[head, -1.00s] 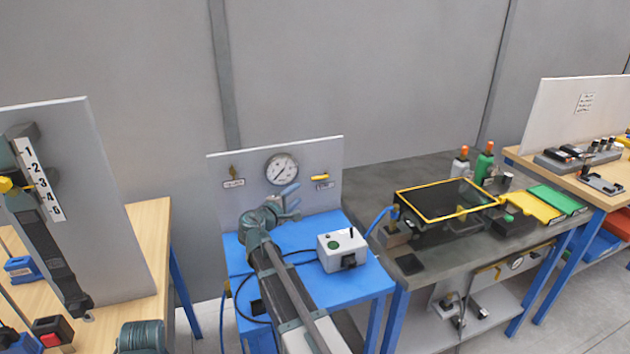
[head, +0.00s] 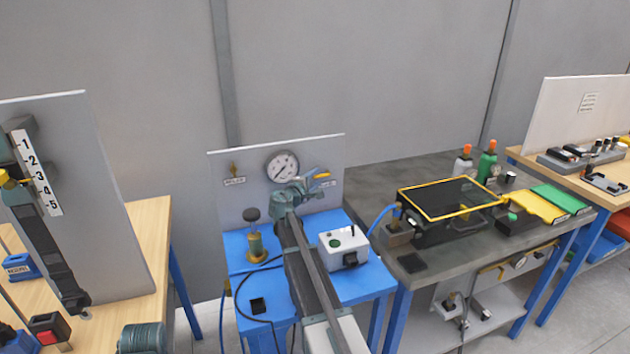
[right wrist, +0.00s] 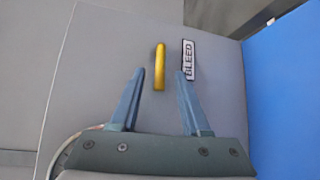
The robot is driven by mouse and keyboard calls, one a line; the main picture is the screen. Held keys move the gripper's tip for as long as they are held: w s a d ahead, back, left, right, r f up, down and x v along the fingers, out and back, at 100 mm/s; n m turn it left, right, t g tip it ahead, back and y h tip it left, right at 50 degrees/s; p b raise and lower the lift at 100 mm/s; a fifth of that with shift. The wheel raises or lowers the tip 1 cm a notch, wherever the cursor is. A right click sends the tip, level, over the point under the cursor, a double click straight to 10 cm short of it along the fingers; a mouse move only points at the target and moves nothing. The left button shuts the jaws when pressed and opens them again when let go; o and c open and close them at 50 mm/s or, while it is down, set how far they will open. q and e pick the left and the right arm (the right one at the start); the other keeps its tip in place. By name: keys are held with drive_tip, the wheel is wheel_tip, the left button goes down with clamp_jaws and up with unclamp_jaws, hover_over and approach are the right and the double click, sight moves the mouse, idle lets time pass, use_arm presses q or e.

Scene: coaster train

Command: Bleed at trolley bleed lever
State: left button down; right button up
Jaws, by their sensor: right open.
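The yellow bleed lever (head: 322,176) sticks out from the grey panel of the blue trolley (head: 270,325), right of the round gauge. In the right wrist view the lever (right wrist: 160,66) lies between the lines of my two fingers, just beyond their tips, beside the BLEED label (right wrist: 188,60). My right gripper (head: 318,183) is open and empty in front of the panel; its blue fingers (right wrist: 158,74) are spread. In the head view the gripper partly covers the label. My left gripper does not show.
The pressure gauge (head: 282,167) and a small brass fitting (head: 234,170) are on the panel. A white control box (head: 343,247) and a dark-topped brass part (head: 254,238) stand on the trolley. A grey bench (head: 440,275) is to the right.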

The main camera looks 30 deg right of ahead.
clamp_jaws()
idle(0.3)
